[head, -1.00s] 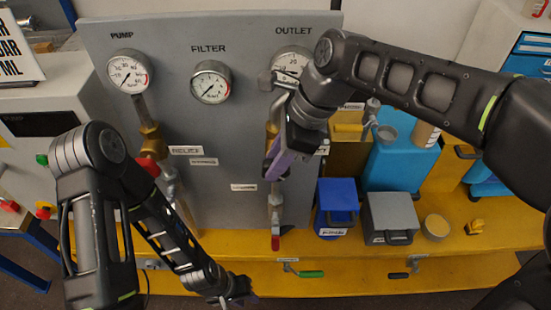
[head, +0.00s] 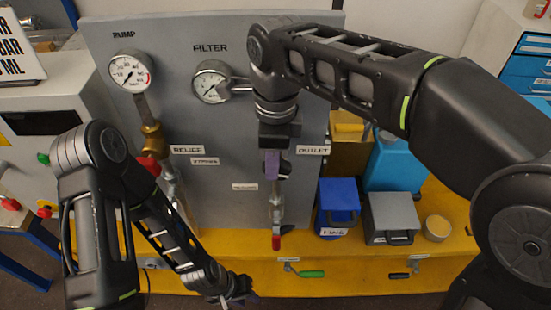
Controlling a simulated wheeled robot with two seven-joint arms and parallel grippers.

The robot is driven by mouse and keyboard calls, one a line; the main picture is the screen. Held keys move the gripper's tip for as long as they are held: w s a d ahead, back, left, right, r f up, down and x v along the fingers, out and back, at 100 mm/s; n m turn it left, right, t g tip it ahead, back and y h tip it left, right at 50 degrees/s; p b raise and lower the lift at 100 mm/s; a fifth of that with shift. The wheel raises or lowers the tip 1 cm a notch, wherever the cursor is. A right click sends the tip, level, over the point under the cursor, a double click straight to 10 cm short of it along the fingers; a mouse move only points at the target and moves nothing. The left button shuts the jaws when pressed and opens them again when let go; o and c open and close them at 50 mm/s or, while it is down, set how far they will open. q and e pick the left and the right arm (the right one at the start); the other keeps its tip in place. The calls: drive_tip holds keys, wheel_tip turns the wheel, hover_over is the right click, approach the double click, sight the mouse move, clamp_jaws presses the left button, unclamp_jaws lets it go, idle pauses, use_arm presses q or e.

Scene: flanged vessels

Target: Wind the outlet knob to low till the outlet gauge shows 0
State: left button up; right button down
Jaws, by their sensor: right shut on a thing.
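The grey panel (head: 215,150) stands upright in front of me. My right gripper (head: 272,172) points down the panel in front of the outlet line, left of the lower OUTLET label (head: 313,150). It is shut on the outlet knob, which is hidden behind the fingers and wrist. The outlet gauge is covered by my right arm, so its reading cannot be seen. My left gripper (head: 240,297) hangs low at the bottom edge, away from the panel's knobs; its fingers are too dark and small to read.
The pump gauge (head: 130,71) and filter gauge (head: 211,81) are on the panel. A red knob (head: 152,166) sits on the left line. A red-handled valve (head: 276,241) is below my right gripper. Blue (head: 338,197) and grey (head: 391,212) boxes stand right on the yellow bench (head: 345,272).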

drive_tip(key=shift+a+h, duration=0.15)
drive_tip(key=shift+h, duration=0.65)
drive_tip(key=c, duration=1.5)
unclamp_jaws()
drive_tip(key=shift+f, duration=0.1)
drive_tip(key=shift+c, duration=0.2)
